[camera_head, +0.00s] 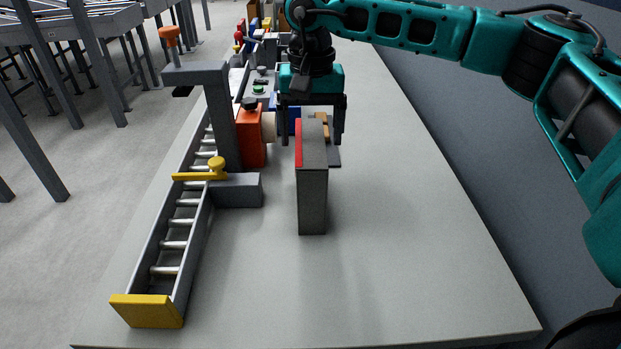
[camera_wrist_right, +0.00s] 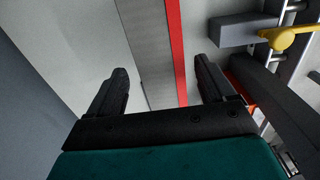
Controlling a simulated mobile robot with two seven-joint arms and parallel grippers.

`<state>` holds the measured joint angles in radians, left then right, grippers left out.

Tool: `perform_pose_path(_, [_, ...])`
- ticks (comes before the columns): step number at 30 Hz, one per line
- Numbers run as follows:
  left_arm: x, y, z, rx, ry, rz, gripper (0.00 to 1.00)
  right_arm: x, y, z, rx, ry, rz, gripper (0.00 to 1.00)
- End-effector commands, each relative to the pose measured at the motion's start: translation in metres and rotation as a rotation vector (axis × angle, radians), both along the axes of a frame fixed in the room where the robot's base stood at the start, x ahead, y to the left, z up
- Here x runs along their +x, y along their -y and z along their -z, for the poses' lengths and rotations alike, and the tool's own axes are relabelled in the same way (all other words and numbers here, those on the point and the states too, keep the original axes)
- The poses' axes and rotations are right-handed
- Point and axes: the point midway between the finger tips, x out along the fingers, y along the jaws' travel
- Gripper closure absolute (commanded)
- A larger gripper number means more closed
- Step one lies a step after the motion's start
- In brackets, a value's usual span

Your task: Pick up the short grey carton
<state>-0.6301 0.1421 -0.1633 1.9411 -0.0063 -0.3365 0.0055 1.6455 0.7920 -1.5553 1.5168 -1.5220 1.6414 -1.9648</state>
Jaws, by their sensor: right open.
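A grey carton (camera_head: 313,200) with a red left side stands upright on the grey bench, right of the roller track. My right gripper (camera_head: 312,138) is open at the carton's far end, one finger to each side of it. In the right wrist view the carton (camera_wrist_right: 155,45) shows as a grey top with a red strip, running between the open fingers (camera_wrist_right: 161,70). Gaps show between the fingers and the carton there. I cannot tell how far the fingertips are above the bench. My left gripper is not in view.
A roller track (camera_head: 170,243) with a yellow end block (camera_head: 147,311) runs along the bench's left side. A grey post (camera_head: 222,120) and an orange block (camera_head: 252,137) stand close left of the carton. The bench's right and front (camera_head: 400,250) are clear.

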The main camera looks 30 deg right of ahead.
Motion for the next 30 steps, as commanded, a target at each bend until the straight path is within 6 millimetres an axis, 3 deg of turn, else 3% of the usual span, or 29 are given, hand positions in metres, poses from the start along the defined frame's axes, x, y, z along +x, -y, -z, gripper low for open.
perform_pose_path(7, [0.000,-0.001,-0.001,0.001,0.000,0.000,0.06,-0.001,-0.002,0.037,-0.002,-0.003,0.000,0.17])
perform_pose_path(17, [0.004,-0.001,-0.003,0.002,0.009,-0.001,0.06,-0.001,-0.002,0.043,-0.001,0.000,0.001,0.18])
perform_pose_path(30, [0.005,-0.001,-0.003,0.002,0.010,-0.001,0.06,-0.001,-0.002,0.042,0.000,-0.001,0.001,0.60])
